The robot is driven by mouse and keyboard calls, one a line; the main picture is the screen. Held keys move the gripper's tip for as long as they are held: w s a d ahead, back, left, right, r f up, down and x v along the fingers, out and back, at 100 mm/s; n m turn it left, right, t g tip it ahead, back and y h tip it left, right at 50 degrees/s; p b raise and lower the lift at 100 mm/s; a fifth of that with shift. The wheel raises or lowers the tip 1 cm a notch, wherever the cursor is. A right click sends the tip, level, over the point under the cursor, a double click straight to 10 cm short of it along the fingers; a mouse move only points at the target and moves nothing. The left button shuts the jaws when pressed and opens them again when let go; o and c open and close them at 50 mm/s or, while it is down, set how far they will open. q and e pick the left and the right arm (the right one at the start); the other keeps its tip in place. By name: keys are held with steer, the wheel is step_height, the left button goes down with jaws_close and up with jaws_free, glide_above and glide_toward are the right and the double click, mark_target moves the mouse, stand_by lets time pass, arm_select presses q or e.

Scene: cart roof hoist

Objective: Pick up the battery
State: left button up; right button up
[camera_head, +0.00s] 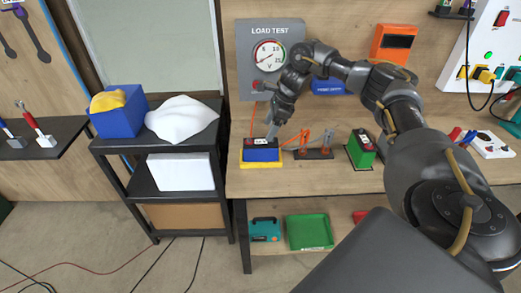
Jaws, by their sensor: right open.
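A blue block with a dark top and a white label, which looks like a battery (262,154), sits on a yellow base (247,165) near the left end of the wooden bench. A green battery-like block (361,147) stands farther right on a dark tray. My right gripper (271,134) points down just above the blue battery's top, with its jaws open. I cannot tell whether its fingers touch the battery. My left gripper is not in view.
The LOAD TEST panel (270,60) with a dial stands behind the battery. A small stand with orange clamps (314,152) is between the two blocks. A black shelf cart (150,138) with a blue bin (119,118) and white cloth (182,117) is left.

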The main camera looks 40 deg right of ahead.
mark_target(261, 141)
steer(key=shift+w+a+f, duration=0.25)
steer(key=shift+w+f, duration=0.05)
steer(key=shift+f, duration=0.3)
steer(key=shift+w+f, duration=0.1)
steer(key=shift+f, duration=0.15)
steer(key=shift+a+f+p, duration=0.15)
steer(key=shift+f+p, duration=0.15)
steer(key=shift+p, duration=0.3)
steer(key=p+x, duration=0.2)
steer(key=x, duration=0.1)
steer(key=shift+a+f, duration=0.15)
steer(key=shift+f, duration=0.2)
steer(key=shift+w+f, duration=0.1)
steer(key=shift+f, duration=0.3)
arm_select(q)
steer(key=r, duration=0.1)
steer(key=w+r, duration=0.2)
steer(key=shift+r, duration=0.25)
arm_select(e)
jaws_close()
steer(key=shift+w+r, duration=0.1)
steer(key=shift+r, duration=0.05)
